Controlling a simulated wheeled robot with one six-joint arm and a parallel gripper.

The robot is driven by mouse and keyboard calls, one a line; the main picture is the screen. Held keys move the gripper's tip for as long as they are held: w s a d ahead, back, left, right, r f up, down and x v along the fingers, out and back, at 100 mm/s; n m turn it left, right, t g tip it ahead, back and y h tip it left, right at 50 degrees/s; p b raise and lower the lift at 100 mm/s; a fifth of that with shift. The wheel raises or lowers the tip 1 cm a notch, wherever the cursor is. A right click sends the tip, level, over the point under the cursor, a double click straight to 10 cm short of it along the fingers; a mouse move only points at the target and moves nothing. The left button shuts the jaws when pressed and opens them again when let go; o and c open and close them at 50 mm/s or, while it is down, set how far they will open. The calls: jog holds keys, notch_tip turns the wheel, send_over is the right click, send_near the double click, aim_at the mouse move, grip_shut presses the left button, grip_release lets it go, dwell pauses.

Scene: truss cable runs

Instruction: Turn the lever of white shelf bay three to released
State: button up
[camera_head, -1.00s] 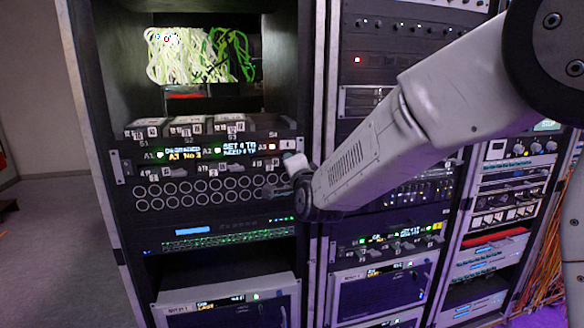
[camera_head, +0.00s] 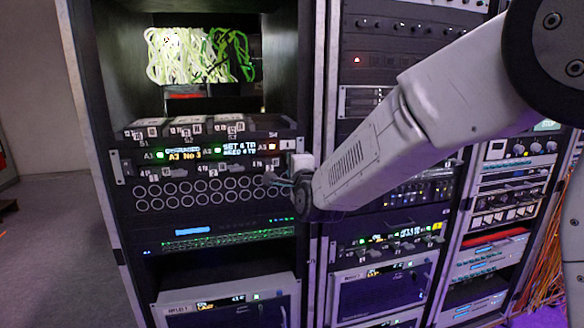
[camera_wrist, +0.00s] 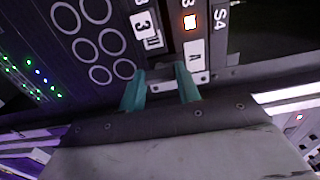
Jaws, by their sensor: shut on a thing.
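The shelf panel (camera_head: 135,168) crosses the left rack, with labels S1 to S4, small displays and a row of small levers (camera_head: 215,168). My gripper (camera_wrist: 160,84) is at the right end of this panel; in the head view it is small, dark and partly hidden by my wrist. In the wrist view its two teal fingers are shut on a small grey lever (camera_wrist: 158,73). Beside it are a plate marked 3 (camera_wrist: 142,27), an S4 label (camera_wrist: 220,17) and an orange-lit lamp (camera_wrist: 190,22). The fingers hide part of the lever, and its exact setting is unclear.
Round ports (camera_head: 205,192) lie just below the panel. Several white-labelled modules (camera_head: 150,127) sit above it, under a bundle of pale and green cables (camera_head: 200,55). More equipment racks (camera_head: 390,245) stand close on the right. Open floor (camera_head: 45,230) is at the left.

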jog(key=o, duration=1)
jog(key=shift+d, duration=0.1)
jog(key=v, duration=0.7)
jog(key=shift+s+d, duration=0.1)
jog(key=shift+s, duration=0.3)
